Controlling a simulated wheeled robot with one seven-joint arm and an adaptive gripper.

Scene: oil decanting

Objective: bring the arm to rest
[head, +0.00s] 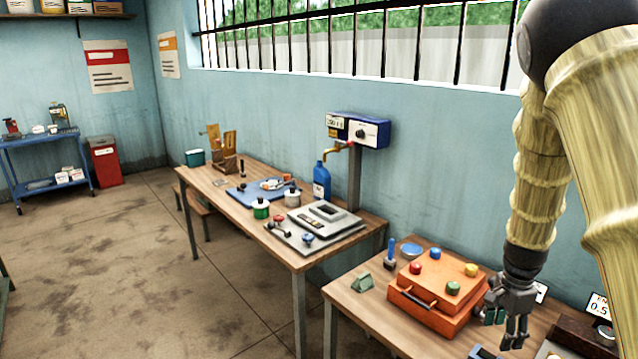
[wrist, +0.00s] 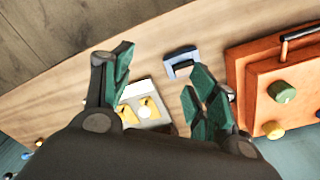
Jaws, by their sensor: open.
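My gripper (head: 506,318) hangs at the right of the head view, fingers pointing down, just right of an orange case (head: 437,311). In the wrist view my gripper (wrist: 155,95) has its two green-padded fingers spread apart, with nothing between them. Below the fingers are the wooden table (wrist: 190,55), a small white-and-yellow item (wrist: 140,103) and a blue-grey bracket-like piece (wrist: 182,57). The orange case also shows at the right of the wrist view (wrist: 250,75). My arm hides part of the wall and the table's right end.
The near table (head: 345,297) also holds a green block (head: 362,281), a blue-handled tool (head: 390,255) and a blue lid-like disc (head: 411,250). On the far table stand a blue bottle (head: 321,182) under a dispenser (head: 358,131) and a grey scale-like device (head: 326,221). The floor at left is open.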

